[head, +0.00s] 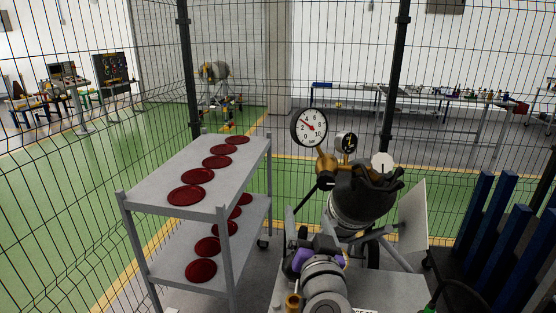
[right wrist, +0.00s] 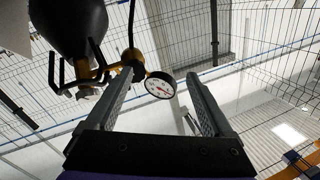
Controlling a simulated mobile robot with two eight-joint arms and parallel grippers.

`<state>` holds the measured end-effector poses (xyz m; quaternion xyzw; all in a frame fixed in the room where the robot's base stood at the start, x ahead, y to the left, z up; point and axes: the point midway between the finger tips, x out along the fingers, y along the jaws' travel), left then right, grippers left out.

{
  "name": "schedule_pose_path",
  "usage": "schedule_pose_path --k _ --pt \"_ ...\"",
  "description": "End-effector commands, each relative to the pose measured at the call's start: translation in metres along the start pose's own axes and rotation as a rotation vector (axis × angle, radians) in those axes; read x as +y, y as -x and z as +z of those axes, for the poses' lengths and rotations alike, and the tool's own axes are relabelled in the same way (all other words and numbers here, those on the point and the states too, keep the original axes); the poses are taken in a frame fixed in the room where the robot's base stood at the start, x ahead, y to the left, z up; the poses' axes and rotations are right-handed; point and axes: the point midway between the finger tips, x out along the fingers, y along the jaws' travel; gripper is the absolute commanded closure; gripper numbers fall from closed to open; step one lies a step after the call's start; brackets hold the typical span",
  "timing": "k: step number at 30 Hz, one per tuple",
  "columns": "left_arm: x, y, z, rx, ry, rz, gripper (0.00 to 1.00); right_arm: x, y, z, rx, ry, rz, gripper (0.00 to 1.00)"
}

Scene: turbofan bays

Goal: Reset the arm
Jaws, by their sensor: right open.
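My right gripper (head: 318,240) shows low in the middle of the head view, at the end of my arm with a purple part, in front of a dark bottle (head: 358,205) with gauges. In the right wrist view my right gripper (right wrist: 163,76) has its two fingers wide apart with nothing held between them. A round white gauge (right wrist: 160,86) shows beyond the fingers, between their tips in the picture. The bottle (right wrist: 68,22) hangs in at the upper left there. My left gripper is not in view.
A grey two-shelf cart (head: 150,188) with several dark red discs (head: 186,195) stands left of my arm. A large gauge (head: 309,127) rises above the bottle. Blue posts (head: 490,220) stand at the right. A wire mesh fence (head: 90,190) closes off the area behind.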

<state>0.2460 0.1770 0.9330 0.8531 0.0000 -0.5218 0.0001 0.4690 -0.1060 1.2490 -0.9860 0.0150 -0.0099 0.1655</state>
Motion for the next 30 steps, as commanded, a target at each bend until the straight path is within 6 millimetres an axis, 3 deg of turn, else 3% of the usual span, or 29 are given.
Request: schedule_pose_path --k 5,9,12,15,21,30 --pt "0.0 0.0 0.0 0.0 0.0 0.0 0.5 0.007 0.047 0.092 -0.292 0.118 -0.203 0.14" --pt "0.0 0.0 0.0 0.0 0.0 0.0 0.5 0.05 0.102 0.174 -0.601 0.207 -0.191 0.14" --pt "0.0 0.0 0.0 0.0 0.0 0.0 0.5 0.091 0.142 0.217 -0.793 0.253 -0.111 0.14" --pt "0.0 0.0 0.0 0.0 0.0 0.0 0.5 0.128 0.177 0.246 -0.94 0.283 -0.01 0.14" --pt "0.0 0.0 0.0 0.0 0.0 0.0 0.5 0.171 0.22 0.268 -1.09 0.312 0.137 0.14" --pt "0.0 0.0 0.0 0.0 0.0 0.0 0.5 0.177 0.226 0.27 -1.109 0.316 0.159 0.14"
